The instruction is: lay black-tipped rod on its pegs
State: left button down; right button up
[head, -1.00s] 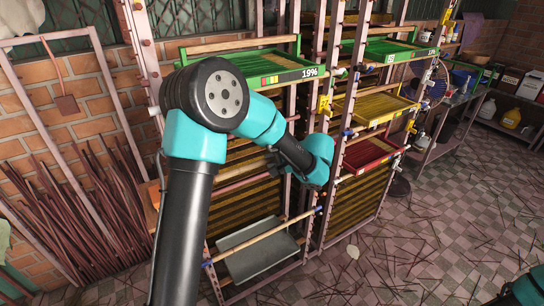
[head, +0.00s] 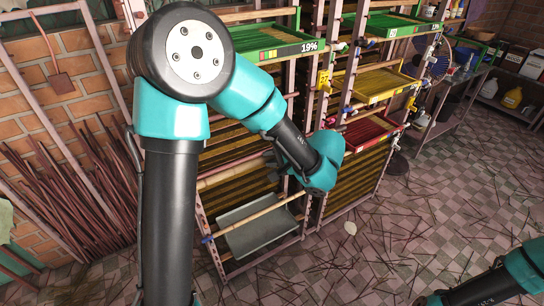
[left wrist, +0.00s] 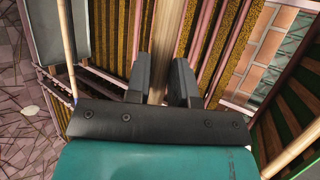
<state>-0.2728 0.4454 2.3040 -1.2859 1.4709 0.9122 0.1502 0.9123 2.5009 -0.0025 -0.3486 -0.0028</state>
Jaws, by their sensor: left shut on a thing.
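My left gripper (head: 274,163) is by the near rack, mostly hidden behind my own wrist in the head view. In the left wrist view its two dark fingers (left wrist: 162,84) are shut on a pale wooden rod (left wrist: 167,40). In the head view a wooden rod (head: 226,176) runs left from the gripper, in front of the rack's slatted trays; it appears to be the held one. Its ends are unclear, so I cannot see a black tip. I cannot tell whether it touches any pegs. My right gripper is out of view.
A blue-ended rod (head: 258,214) lies lower on the rack, above a grey tray (head: 254,232). Green (head: 268,42), yellow (head: 375,85) and red (head: 371,132) trays stick out of the racks. Dark sticks (head: 75,195) lean at the left wall.

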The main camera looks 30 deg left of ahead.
pick_arm(q)
jog(key=shift+r, duration=0.2)
notch_tip(320, 180, up, 3)
jog(key=shift+f, duration=0.15)
dwell(0.6)
jog(key=s+d, duration=0.4)
jog(key=d, duration=0.3)
jog(key=s+d, duration=0.5)
jog(key=d, duration=0.3)
jog(key=shift+d, duration=0.3)
dwell(0.9)
dwell(0.4)
